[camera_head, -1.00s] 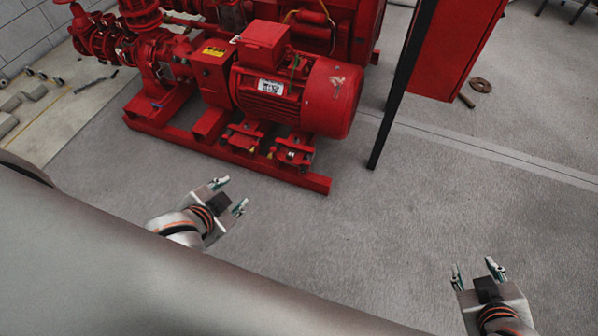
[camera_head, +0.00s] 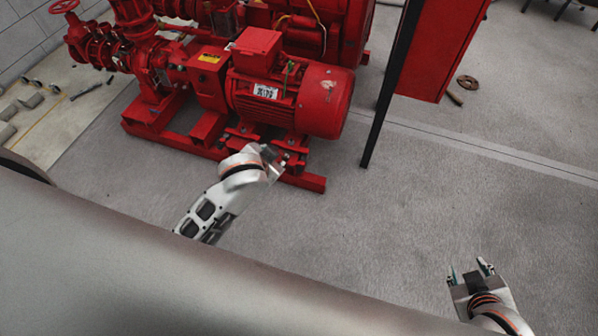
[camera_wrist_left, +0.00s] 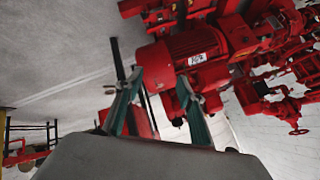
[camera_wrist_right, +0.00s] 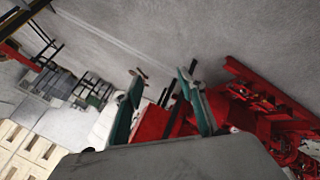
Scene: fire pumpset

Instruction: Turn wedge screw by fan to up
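The red motor (camera_head: 290,95) sits on the red pump base (camera_head: 312,182); its fan end is the right end in the head view. Below that end is a red wedge mount (camera_head: 296,146), partly hidden by my gripper; the wedge screw itself is too small to tell. My left gripper (camera_head: 277,158) is just in front of this mount. The left wrist view shows its two fingers (camera_wrist_left: 160,85) apart and nothing held, with the motor (camera_wrist_left: 190,48) beyond. My right gripper (camera_head: 469,270) is open and empty over bare floor at the lower right, far from the motor.
A red cabinet (camera_head: 440,50) with a dark post (camera_head: 378,110) stands right of the motor. Pipes and valves (camera_head: 110,45) are at the left end of the pumpset. Grey floor (camera_head: 390,220) in front and to the right is clear.

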